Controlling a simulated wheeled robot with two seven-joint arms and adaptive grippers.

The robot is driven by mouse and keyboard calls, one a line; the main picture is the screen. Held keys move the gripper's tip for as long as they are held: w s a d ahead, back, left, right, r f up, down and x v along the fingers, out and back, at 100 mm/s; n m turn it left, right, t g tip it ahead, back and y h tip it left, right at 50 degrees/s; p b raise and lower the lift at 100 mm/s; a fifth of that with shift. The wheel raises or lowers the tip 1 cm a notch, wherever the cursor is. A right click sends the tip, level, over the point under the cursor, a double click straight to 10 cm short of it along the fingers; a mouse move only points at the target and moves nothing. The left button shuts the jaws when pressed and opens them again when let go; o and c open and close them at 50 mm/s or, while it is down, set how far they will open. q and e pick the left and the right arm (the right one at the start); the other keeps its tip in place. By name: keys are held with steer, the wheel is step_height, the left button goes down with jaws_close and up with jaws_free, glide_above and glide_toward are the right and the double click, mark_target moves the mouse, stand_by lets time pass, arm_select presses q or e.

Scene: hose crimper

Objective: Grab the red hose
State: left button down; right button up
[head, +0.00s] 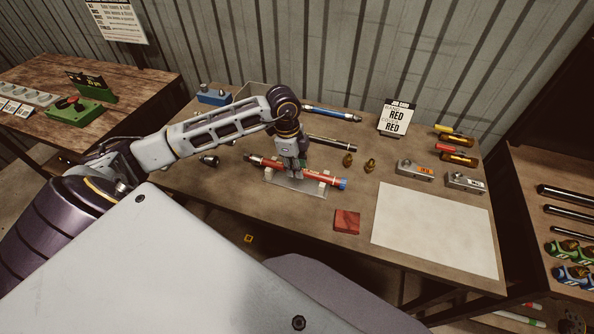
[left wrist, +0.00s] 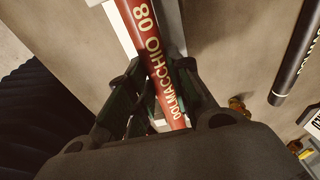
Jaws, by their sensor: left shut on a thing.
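The red hose (head: 318,176) lies on a small clear stand (head: 297,187) on the wooden table, with a dark tip at its left end and a blue band at its right end. My left gripper (head: 292,166) comes down on the hose from above and is shut on it near the middle. In the left wrist view the red hose (left wrist: 150,45), with yellow lettering, runs between the fingers of my left gripper (left wrist: 155,100). The hose still sits at the height of the stand; whether it touches the stand is hard to tell. My right gripper is not in view.
A black hose (head: 331,143) and a blue hose (head: 332,113) lie behind. Brass fittings (head: 369,165), grey blocks (head: 415,170), a job card (head: 397,118) and a white sheet (head: 434,228) are to the right. A red square (head: 347,221) lies in front.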

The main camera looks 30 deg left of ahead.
arm_select(q)
steer(key=shift+r, duration=0.1)
steer(key=shift+r, duration=0.75)
step_height(320, 180, up, 7)
steer(key=shift+f+b, duration=0.2)
steer(key=shift+b, duration=0.15)
steer(key=shift+r, duration=0.9)
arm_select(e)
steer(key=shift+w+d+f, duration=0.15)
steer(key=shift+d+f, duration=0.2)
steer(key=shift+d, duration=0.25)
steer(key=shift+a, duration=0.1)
arm_select(q)
steer(key=shift+r, duration=0.1)
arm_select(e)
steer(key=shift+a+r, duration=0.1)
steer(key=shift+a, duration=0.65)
